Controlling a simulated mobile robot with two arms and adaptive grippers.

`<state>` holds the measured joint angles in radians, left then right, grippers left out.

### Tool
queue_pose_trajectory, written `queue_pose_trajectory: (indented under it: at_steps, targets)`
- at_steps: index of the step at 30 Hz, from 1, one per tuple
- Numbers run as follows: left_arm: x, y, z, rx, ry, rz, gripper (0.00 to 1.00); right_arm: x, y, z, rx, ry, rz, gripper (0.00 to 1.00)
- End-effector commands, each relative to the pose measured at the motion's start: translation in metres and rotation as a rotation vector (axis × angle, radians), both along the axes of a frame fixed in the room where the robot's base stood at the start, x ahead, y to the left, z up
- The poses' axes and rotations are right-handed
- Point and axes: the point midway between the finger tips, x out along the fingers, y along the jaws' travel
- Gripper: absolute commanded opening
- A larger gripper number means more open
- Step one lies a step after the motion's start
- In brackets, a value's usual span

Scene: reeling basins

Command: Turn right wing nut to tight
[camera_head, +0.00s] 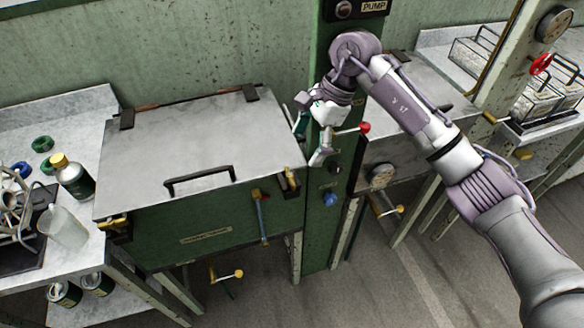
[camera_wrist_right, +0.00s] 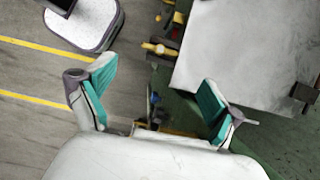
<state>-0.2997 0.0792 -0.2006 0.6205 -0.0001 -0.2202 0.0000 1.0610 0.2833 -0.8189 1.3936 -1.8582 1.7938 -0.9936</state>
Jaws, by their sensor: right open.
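The right wing nut (camera_head: 291,180) is a small brass piece at the front right corner of the basin's grey lid (camera_head: 200,140). In the right wrist view the wing nut (camera_wrist_right: 158,48) shows beside the lid's corner, beyond the fingertips. My right gripper (camera_head: 309,142) is open and empty, with green pads. It hangs above and slightly right of the nut, near the lid's right edge, apart from the nut. In the right wrist view the gripper (camera_wrist_right: 156,78) has its fingers spread wide. The lid is down on the green basin. My left gripper is not in view.
A green post (camera_head: 322,235) with a red-knobbed lever (camera_head: 364,128) and a blue knob (camera_head: 330,199) stands just right of the basin. A lever (camera_head: 261,215) hangs on the basin front. A bottle (camera_head: 73,177) and beaker (camera_head: 63,229) stand on the left bench.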

Motion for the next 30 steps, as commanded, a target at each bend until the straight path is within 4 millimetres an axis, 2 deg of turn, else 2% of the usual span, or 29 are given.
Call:
queue_pose_trajectory:
  at_steps: [1, 6, 12, 18, 26, 30]
  targets:
    - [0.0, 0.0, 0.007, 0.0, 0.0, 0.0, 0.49, -0.003, 0.005, -0.008, 0.002, 0.006, 0.001, 0.92]
    - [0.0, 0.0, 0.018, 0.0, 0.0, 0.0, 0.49, -0.007, 0.018, -0.041, 0.002, 0.005, 0.0, 0.92]
    - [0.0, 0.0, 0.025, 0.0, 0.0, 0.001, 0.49, -0.01, 0.029, -0.07, 0.003, 0.004, 0.0, 0.92]
    - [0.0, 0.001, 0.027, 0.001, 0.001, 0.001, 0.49, -0.011, 0.033, -0.082, 0.003, 0.001, 0.0, 0.92]
    - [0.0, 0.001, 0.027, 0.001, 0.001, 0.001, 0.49, -0.011, 0.033, -0.083, 0.003, 0.0, 0.0, 0.92]
    - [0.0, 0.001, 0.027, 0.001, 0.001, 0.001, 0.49, -0.011, 0.033, -0.083, 0.003, 0.0, 0.0, 0.68]
